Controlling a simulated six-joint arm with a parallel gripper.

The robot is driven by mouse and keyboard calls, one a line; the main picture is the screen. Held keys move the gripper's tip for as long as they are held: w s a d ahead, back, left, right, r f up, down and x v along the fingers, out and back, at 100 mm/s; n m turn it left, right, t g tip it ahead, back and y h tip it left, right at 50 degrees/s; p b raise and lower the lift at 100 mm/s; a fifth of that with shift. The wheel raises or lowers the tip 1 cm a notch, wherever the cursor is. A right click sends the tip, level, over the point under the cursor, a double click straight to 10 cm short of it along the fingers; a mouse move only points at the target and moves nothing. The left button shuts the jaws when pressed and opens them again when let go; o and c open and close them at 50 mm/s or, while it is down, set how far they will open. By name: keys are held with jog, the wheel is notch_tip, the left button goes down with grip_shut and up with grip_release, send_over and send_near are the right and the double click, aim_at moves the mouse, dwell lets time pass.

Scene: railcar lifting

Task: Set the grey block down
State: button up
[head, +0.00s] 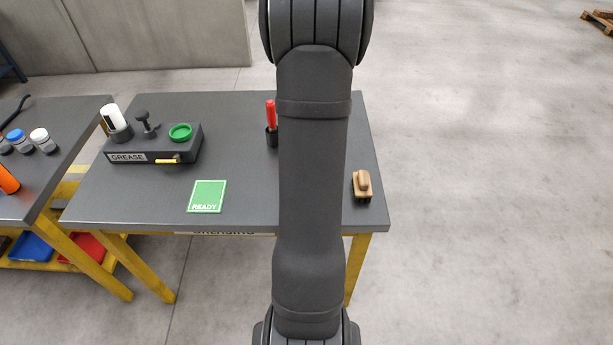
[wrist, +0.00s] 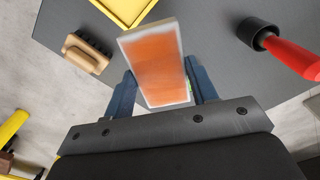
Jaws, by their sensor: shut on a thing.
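In the wrist view a block (wrist: 156,62) with a broad orange, rust-like face and pale grey edges sits between the two blue fingers of my gripper (wrist: 160,70). The gripper is shut on it and holds it tilted, over the dark grey table top. A small bit of green shows beside the block near the right finger. I cannot tell how high the block is above the table. In the head view my arm hides both gripper and block. The dark table (head: 240,165) has a green READY card (head: 206,193) at its front left.
A wooden brush (head: 362,187) lies at the table's right edge. A red-handled tool (head: 271,114) stands in a black cup beside my arm. A grease station (head: 152,150) occupies the back left. A yellow-rimmed thing (wrist: 128,8) lies beyond the block in the wrist view.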

jog(key=s+d+m, duration=0.4)
jog(key=s+m, duration=0.2)
jog(key=s, duration=0.1)
jog(key=s+d+m, duration=0.3)
jog(key=s+m, duration=0.3)
jog(key=s, duration=0.2)
jog(key=w+a+f, duration=0.2)
jog(key=a, duration=0.1)
jog(key=w+a+f, duration=0.2)
jog(key=a+f, duration=0.1)
jog(key=w+a+f, duration=0.2)
jog(key=a, duration=0.1)
jog(key=shift+a+f, duration=0.2)
jog(key=shift+a, duration=0.05)
jog(key=shift+f, duration=1.95)
jog(key=shift+f, duration=0.55)
jog(key=o, duration=1.3)
